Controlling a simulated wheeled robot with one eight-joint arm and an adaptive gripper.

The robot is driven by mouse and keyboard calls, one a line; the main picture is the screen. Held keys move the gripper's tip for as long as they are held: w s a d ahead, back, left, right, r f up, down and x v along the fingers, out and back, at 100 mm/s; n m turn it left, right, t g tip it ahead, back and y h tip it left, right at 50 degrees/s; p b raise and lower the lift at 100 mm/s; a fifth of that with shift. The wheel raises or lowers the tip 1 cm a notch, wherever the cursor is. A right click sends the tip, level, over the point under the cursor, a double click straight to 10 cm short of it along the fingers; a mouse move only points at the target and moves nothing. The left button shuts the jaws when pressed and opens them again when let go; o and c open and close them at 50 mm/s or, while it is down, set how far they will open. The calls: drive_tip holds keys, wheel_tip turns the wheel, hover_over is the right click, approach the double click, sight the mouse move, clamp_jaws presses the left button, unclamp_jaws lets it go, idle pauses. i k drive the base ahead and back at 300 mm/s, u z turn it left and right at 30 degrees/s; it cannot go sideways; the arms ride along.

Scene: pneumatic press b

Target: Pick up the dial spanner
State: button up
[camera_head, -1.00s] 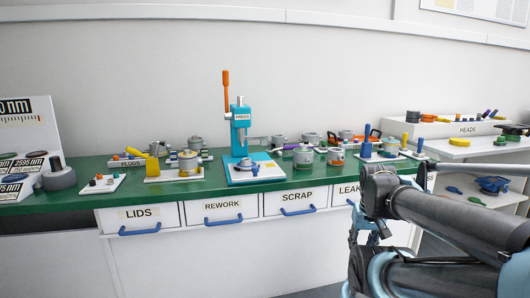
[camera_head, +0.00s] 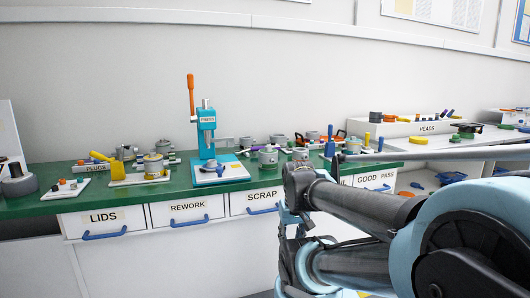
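I cannot make out for certain which of the small tools is the dial spanner. Candidates lie among the items on the green bench (camera_head: 130,194) and on the white shelving at right. A tool with an upright blue handle (camera_head: 330,140) stands at the bench's right part. My arm is folded in the lower right, in front of the bench's right end. My gripper's fingers cannot be made out among the arm links, so its opening is unclear. I see nothing held.
A blue press (camera_head: 207,132) with an orange lever stands mid-bench. Pots and fixtures line the bench. Labelled drawers with blue handles, such as REWORK (camera_head: 188,208), are below. A HEADS rack (camera_head: 428,128) and white shelves are at right. My arm hides part of the drawers.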

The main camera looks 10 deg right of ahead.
sight(253, 148)
drive_tip(key=u, duration=0.05)
drive_tip(key=i, duration=1)
drive_tip(key=z, duration=0.05)
